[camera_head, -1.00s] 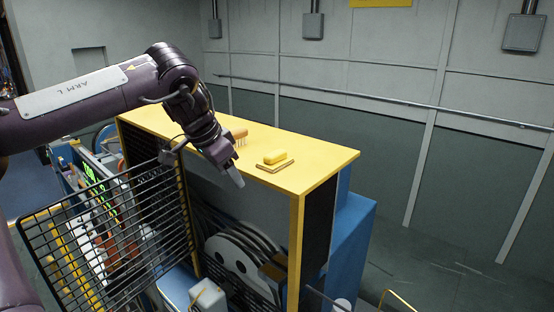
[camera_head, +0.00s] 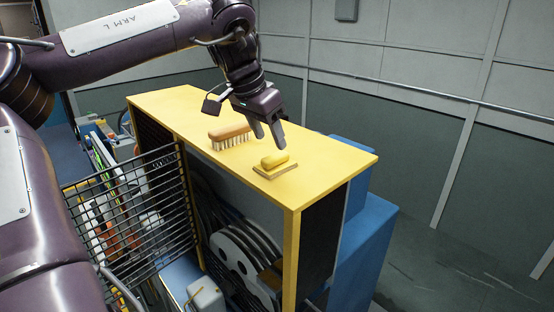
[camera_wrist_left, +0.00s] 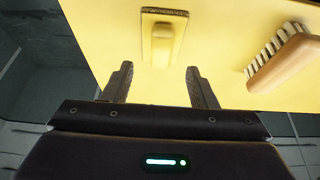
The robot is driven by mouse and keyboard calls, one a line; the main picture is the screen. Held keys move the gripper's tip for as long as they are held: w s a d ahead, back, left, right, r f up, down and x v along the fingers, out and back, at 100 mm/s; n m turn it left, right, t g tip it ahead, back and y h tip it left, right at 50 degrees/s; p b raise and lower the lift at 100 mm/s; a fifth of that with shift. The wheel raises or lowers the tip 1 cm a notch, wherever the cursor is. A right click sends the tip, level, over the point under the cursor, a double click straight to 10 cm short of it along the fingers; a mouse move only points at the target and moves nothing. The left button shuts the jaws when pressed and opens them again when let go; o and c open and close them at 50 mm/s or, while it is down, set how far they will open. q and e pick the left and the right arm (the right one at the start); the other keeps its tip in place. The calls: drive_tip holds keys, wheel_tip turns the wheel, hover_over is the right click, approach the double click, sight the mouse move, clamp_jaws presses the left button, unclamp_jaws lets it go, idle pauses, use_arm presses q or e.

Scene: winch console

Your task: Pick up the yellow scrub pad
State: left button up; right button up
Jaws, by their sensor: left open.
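The yellow scrub pad (camera_head: 275,159) has a rounded yellow top on a flat tan base and lies on the yellow top of the console, near its front right end. It also shows in the left wrist view (camera_wrist_left: 161,42), upright in the picture, just beyond the fingertips. My left gripper (camera_head: 270,140) is open and empty, pointing down above and slightly behind the pad. In the left wrist view its two fingers (camera_wrist_left: 159,72) stand on either side of the pad's line, apart from it. My right gripper is not in view.
A wooden brush (camera_head: 230,134) with pale bristles lies on the console top (camera_head: 335,160), left of the pad. It also shows in the wrist view (camera_wrist_left: 286,62). A black wire grille (camera_head: 130,205) stands open at the left front. The top's right end is clear.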

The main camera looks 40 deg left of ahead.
sight(275, 155)
use_arm(q)
drive_tip(key=shift+s+p+x, duration=0.25)
drive_tip(key=shift+p+x, duration=0.7)
drive_tip(key=shift+x, duration=0.15)
drive_tip(key=x, duration=0.3)
drive_tip(key=shift+w+a+f+p, duration=0.1)
drive_tip(key=shift+w+a+p, duration=0.1)
drive_tip(key=shift+p, duration=0.2)
drive_tip(key=shift+d, duration=0.1)
drive_tip(key=shift+s, duration=0.1)
drive_tip(key=shift+c, duration=0.7)
drive_tip(key=c, duration=1)
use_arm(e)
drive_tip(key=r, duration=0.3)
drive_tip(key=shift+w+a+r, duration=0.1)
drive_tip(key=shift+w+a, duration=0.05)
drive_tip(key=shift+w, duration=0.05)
